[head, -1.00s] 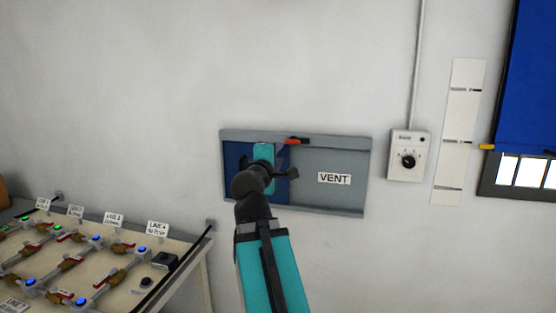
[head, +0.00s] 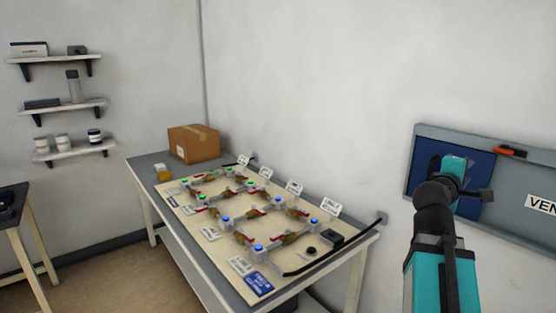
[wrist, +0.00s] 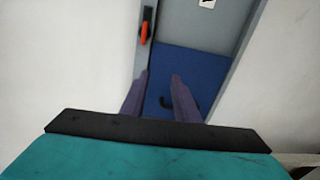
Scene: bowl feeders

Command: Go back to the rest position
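My gripper shows in the wrist view (wrist: 160,77) with its two fingers apart and nothing between them. In the head view, my arm reaches up at the right, with its wrist in front of the wall vent frame (head: 418,160). The blue part (head: 480,195) of the vent lies behind the gripper, and also fills the view past the fingers in the wrist view (wrist: 195,70). A small dark piece shows near the fingers against the blue; I cannot tell whether they touch it. The fingertips are not clear in the head view.
A red handle (head: 510,151) sits on the vent's top rail. A bench (head: 212,287) with a valve board (head: 203,237) stands left of my arm, with a cardboard box (head: 195,144) at its back. Shelves (head: 70,152) hang on the left wall. Floor shows at lower left.

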